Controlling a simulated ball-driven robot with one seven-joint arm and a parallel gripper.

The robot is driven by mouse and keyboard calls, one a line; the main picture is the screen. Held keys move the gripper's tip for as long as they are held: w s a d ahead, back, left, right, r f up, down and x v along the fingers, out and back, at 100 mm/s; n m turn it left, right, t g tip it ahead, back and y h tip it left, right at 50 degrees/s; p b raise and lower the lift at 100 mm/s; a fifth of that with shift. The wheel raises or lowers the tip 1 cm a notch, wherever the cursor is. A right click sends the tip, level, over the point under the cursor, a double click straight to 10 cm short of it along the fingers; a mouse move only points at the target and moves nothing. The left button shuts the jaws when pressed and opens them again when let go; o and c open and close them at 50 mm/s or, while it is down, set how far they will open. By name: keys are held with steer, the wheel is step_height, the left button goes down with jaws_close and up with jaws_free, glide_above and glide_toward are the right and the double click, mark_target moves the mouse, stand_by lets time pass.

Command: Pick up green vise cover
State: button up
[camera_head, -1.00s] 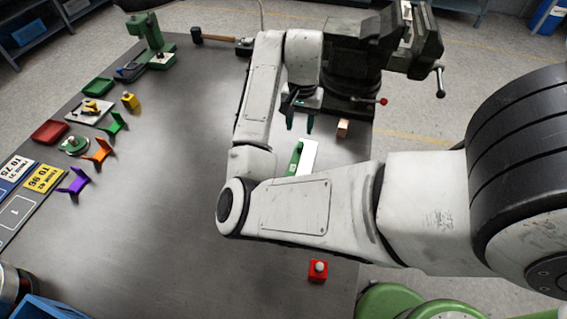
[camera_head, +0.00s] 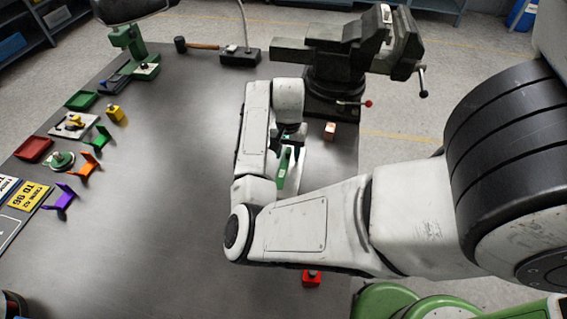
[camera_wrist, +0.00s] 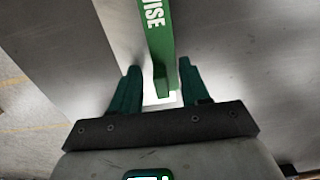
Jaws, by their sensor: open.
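The green vise cover (camera_head: 283,168) is a narrow green piece lying on the grey bench, just beyond my forearm in the head view. In the wrist view the cover (camera_wrist: 157,40) runs down from the top edge with white "VISE" lettering, and its near end reaches between my fingers. My gripper (camera_wrist: 159,72) is open, one green finger on each side of the cover's end, with a gap visible on both sides. In the head view my gripper (camera_head: 291,138) is at the far end of the cover, partly hidden by my arm.
A large vise (camera_head: 340,75) stands just beyond my gripper. A small wooden block (camera_head: 329,131) is to the right. A red block (camera_head: 312,278) sits at the near edge. Coloured brackets (camera_head: 62,196) and trays (camera_head: 33,149) line the left. The middle-left of the bench is clear.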

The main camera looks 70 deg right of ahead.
jaws_close()
stand_by(0.3)
steer(key=shift+r, duration=0.15)
